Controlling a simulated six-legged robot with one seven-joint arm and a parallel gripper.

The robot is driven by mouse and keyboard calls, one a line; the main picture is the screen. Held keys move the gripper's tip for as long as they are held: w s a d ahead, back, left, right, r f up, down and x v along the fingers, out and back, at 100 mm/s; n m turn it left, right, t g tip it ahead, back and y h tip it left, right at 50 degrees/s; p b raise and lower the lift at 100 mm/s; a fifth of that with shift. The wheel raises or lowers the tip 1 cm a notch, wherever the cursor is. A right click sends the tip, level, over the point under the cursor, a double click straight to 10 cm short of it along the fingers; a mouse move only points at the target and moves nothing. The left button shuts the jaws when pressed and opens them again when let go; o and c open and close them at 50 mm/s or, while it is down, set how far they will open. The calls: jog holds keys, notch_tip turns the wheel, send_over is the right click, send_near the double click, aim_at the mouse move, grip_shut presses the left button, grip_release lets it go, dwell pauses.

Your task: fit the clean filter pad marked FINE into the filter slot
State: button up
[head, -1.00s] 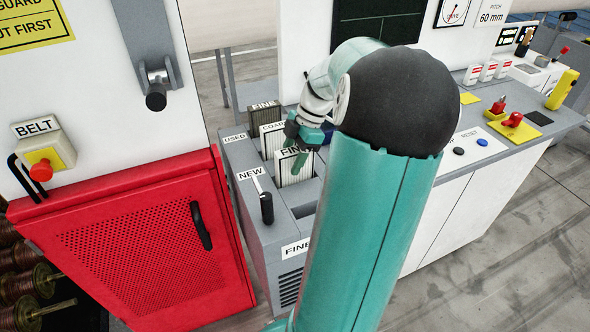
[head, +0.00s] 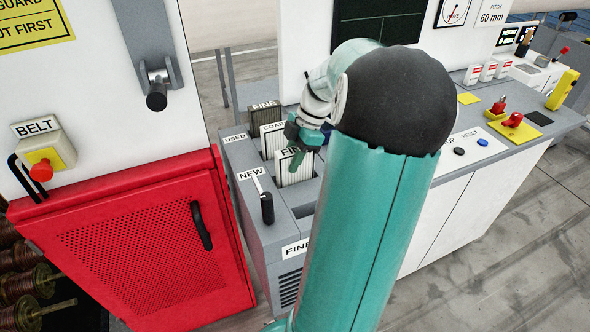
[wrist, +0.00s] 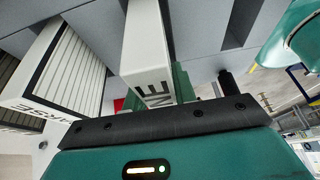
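The white pleated pad marked FINE (head: 293,176) stands upright in the front slot of the row, beside the NEW label. My gripper (head: 296,160) is over the top of this pad and hides part of its lettering. In the wrist view the FINE pad (wrist: 147,60) reaches up to my palm, with a green finger (wrist: 184,84) close beside its edge. Contact and finger spacing are unclear. The filter slot appears to be the opening (head: 306,210) near the FINE label (head: 297,248) on the cabinet front; my arm partly hides it.
A white pad marked COARSE (head: 271,138) and a grey-brown pad marked FINE (head: 266,116) stand behind, near the USED label. The red cabinet (head: 150,240) is close on the left; the control counter lies right.

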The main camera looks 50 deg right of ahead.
jog(key=shift+c, duration=0.7)
jog(key=shift+r, duration=0.15)
